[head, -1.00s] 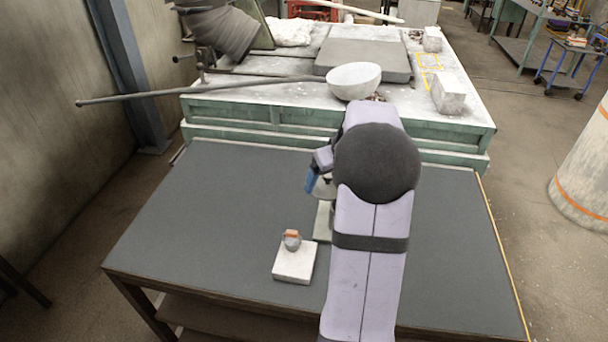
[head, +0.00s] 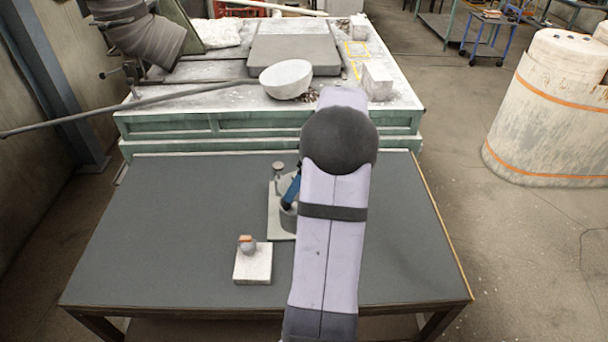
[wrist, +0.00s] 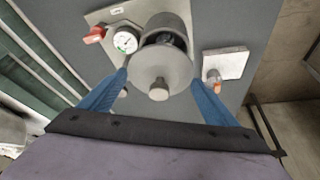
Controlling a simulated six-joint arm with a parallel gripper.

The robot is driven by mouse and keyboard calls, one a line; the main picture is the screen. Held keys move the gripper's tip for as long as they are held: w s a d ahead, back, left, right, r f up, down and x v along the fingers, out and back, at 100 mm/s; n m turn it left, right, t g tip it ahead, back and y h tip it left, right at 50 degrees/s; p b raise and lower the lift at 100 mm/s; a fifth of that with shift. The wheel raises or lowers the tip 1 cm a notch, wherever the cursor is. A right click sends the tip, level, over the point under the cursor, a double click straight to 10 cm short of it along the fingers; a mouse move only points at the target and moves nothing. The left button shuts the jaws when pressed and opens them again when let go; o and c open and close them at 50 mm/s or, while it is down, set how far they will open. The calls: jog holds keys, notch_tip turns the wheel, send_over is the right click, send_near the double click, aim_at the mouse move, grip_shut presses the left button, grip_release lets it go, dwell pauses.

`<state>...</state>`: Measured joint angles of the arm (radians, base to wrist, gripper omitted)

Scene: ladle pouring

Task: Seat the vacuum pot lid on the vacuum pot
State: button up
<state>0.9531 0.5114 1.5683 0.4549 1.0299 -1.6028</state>
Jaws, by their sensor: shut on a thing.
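The vacuum pot lid is a grey disc (wrist: 150,67) with a round knob (wrist: 158,91), seen in the wrist view. My gripper (wrist: 159,80) is shut on the lid, with a blue finger at each side of its rim. The vacuum pot (wrist: 163,24) is a grey cylinder with a dark opening, partly covered from sight by the lid. The lid is offset from the opening; I cannot tell the height between them. In the head view the pot (head: 288,221) shows beside my arm, with a blue finger (head: 292,190) above it; the lid is hidden there.
The pot stands on a pale plate (head: 274,221) with a gauge (wrist: 125,40) and a red-handled valve (wrist: 93,35). A white block (head: 253,268) bearing a small grey and orange item (head: 247,244) lies nearby. The dark tabletop (head: 150,220) is clear on the left.

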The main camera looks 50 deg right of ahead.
jog(key=shift+a+n+y, duration=0.15)
jog(key=shift+n+y, duration=0.15)
jog(key=shift+n, duration=0.5)
jog(key=shift+f+b, duration=1.85)
jog(key=shift+f, duration=0.6)
jog(key=shift+f+b, duration=0.4)
jog(key=shift+b, duration=0.55)
dwell(0.9)
dwell(0.3)
jog(key=o, duration=1.3)
jog(key=shift+s, duration=0.1)
